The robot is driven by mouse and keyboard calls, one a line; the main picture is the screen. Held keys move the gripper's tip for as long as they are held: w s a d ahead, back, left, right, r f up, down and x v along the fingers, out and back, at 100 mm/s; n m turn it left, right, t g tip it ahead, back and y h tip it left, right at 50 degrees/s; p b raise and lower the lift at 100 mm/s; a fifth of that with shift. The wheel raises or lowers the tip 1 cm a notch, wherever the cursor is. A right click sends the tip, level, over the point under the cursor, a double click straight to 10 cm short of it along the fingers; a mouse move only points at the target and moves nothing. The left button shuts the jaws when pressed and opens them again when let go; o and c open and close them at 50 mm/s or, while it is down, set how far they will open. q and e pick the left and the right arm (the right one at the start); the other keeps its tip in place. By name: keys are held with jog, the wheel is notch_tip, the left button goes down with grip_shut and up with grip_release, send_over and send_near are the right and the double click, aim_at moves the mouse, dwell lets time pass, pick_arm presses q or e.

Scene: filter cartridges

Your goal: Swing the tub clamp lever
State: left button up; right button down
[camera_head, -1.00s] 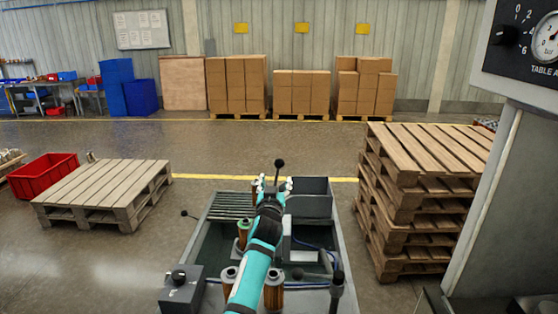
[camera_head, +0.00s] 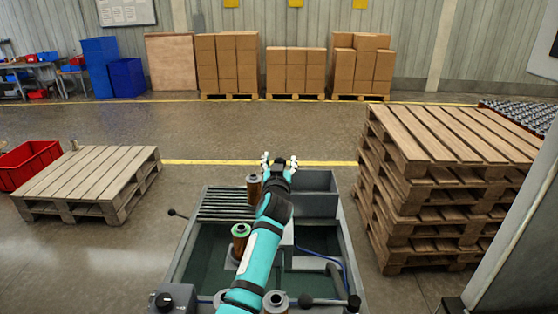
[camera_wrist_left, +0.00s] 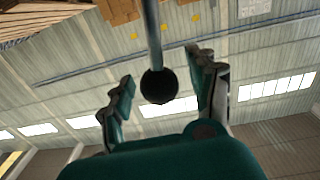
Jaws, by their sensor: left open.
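My left gripper (camera_head: 279,162) reaches over the tub (camera_head: 342,235) to its far side, with its fingers spread open. In the left wrist view a black ball knob (camera_wrist_left: 159,86) on a grey rod (camera_wrist_left: 152,35) sits between the open fingers (camera_wrist_left: 162,88), with gaps on both sides. The lever's base is hidden by my arm in the head view. Another black-knobbed lever (camera_head: 330,301) lies at the tub's near edge, and a small one (camera_head: 176,213) sticks out at the left. Which is the clamp lever is not marked. My right gripper is not in view.
A green-topped cartridge (camera_head: 240,231) stands in the tub, with another cartridge (camera_head: 254,188) by the slatted rack (camera_head: 224,206). A control box (camera_head: 172,303) is at the near left. A tall pallet stack (camera_head: 420,200) stands close on the right.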

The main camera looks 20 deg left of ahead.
pick_arm(q)
jog(key=shift+s+d+r, duration=0.1)
jog(key=shift+s+r, duration=0.05)
jog(key=shift+s, duration=0.1)
jog(key=shift+c, duration=1.3)
jog(key=shift+w, duration=0.15)
grip_shut()
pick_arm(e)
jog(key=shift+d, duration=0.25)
pick_arm(q)
jog(key=shift+w+f, duration=0.1)
jog(key=shift+f, duration=0.1)
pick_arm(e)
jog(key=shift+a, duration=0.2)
